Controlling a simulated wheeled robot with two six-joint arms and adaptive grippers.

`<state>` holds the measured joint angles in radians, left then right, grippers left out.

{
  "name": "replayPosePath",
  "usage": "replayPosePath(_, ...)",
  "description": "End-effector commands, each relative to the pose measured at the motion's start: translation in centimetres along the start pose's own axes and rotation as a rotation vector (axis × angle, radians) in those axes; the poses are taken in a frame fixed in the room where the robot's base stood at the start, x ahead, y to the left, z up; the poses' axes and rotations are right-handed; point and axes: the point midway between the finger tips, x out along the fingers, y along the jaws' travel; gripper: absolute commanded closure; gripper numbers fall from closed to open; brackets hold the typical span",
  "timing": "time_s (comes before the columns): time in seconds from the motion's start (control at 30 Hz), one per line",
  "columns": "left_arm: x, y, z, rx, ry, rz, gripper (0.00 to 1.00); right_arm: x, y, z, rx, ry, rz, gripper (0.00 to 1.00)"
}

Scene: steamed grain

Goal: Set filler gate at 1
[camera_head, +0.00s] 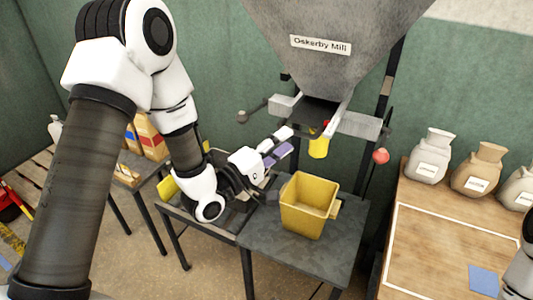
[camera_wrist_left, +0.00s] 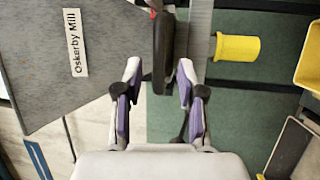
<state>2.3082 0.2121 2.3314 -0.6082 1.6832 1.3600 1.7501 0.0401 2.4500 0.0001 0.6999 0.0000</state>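The grey hopper labelled Oskerby Mill (camera_head: 340,40) narrows to a dark filler gate area (camera_head: 315,110) with grey side bars; no scale or number is readable. My left gripper (camera_head: 280,142) is just below and left of this outlet. In the left wrist view its fingers (camera_wrist_left: 160,72) are spread apart, with a dark upright bar (camera_wrist_left: 163,45) showing between the fingertips. I see a gap on each side of the bar; whether it is touched or how deep it sits I cannot tell. My right gripper is out of view; only a bit of arm shows at the right edge.
A yellow bucket (camera_head: 310,207) stands on the dark table (camera_head: 275,248) below. Several sacks (camera_head: 430,158) stand on a wooden table (camera_head: 425,250) at right, with a blue card (camera_head: 484,279).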

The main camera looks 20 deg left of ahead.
Motion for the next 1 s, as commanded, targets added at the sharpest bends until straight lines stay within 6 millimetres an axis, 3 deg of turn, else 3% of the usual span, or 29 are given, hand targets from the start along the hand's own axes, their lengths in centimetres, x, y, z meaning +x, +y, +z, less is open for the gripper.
replayPosePath(0.13, -4.1, 0.0, -0.1, -0.009, 0.007, -0.001, 0.61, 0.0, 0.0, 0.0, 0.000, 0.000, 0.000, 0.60)
replayPosePath(0.3, -6.4, -0.1, -0.1, -0.004, 0.003, -0.002, 0.61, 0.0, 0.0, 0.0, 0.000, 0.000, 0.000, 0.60)
replayPosePath(0.87, -7.0, -0.2, 0.1, -0.002, -0.001, -0.004, 0.61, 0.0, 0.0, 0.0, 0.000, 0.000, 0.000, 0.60)
replayPosePath(0.97, -7.5, -2.3, 0.9, -0.014, -0.016, -0.051, 0.61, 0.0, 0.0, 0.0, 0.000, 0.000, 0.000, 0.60)
replayPosePath(1.0, -7.8, -3.9, 1.8, -0.020, -0.037, -0.091, 0.61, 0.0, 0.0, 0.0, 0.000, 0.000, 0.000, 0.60)
